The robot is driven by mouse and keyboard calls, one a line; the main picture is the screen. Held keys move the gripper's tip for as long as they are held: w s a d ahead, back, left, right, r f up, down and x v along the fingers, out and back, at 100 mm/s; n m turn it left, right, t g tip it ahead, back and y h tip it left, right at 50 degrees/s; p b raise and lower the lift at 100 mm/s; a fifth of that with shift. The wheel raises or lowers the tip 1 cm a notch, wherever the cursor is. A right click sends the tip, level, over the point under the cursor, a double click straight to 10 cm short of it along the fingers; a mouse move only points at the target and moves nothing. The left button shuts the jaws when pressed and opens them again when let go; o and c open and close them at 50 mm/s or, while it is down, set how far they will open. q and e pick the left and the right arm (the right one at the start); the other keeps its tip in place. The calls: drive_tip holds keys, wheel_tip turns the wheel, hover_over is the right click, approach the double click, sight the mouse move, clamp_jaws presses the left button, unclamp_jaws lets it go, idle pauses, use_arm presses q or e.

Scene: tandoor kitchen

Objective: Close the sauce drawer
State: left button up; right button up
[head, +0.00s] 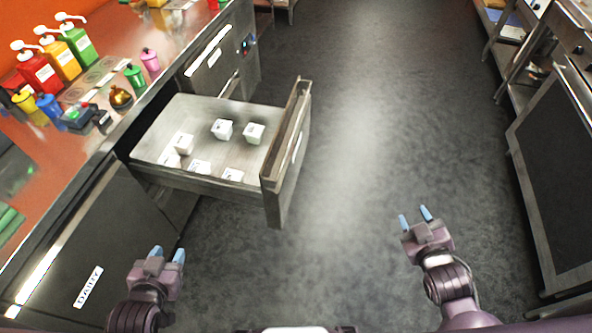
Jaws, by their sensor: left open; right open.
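The sauce drawer (286,160) is pulled out from the counter on the left and stands open. Several small white tubs, such as one (254,133), and flat white labels or packets lie inside it. Its front panel faces right, over the aisle. My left gripper (168,255) is open and empty, below and left of the drawer, in front of the cabinet face. My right gripper (414,217) is open and empty over the floor, to the right of the drawer front. Neither gripper touches the drawer.
A steel unit with a dark door (558,170) stands on the right. The grey floor (360,110) between is clear.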

drive_tip(key=w+n+t+y+b, duration=0.1)
drive_tip(key=w+n, duration=0.2)
drive_tip(key=w+a+n+t+y+b, duration=0.1)
drive_tip(key=w+n+b, duration=0.1)
drive_tip(key=w+n, duration=0.1)
drive_tip(key=w+a+n+t+y+b, duration=0.1)
drive_tip(key=w+n+b, duration=0.1)
drive_tip(key=w+n, duration=0.1)
drive_tip(key=shift+f, duration=0.15)
clamp_jaws()
drive_tip(key=n+g+y+b, duration=1.35)
drive_tip(key=n+b, duration=0.55)
drive_tip(key=n, duration=1.7)
approach(290, 168)
drive_tip(key=x, duration=0.6)
drive_tip(key=shift+s+a+b, duration=0.1)
drive_tip(key=shift+s+b, duration=0.05)
drive_tip(key=shift+b, duration=0.15)
use_arm(q)
wheel_tip(290, 168, down, 22)
drive_tip(key=d+m+g+h, duration=0.1)
drive_tip(key=d+m, duration=0.1)
drive_tip(key=shift+s+r+g, duration=0.25)
drive_tip(key=shift+s+g, duration=0.15)
use_arm(e)
drive_tip(key=shift+a, duration=0.65)
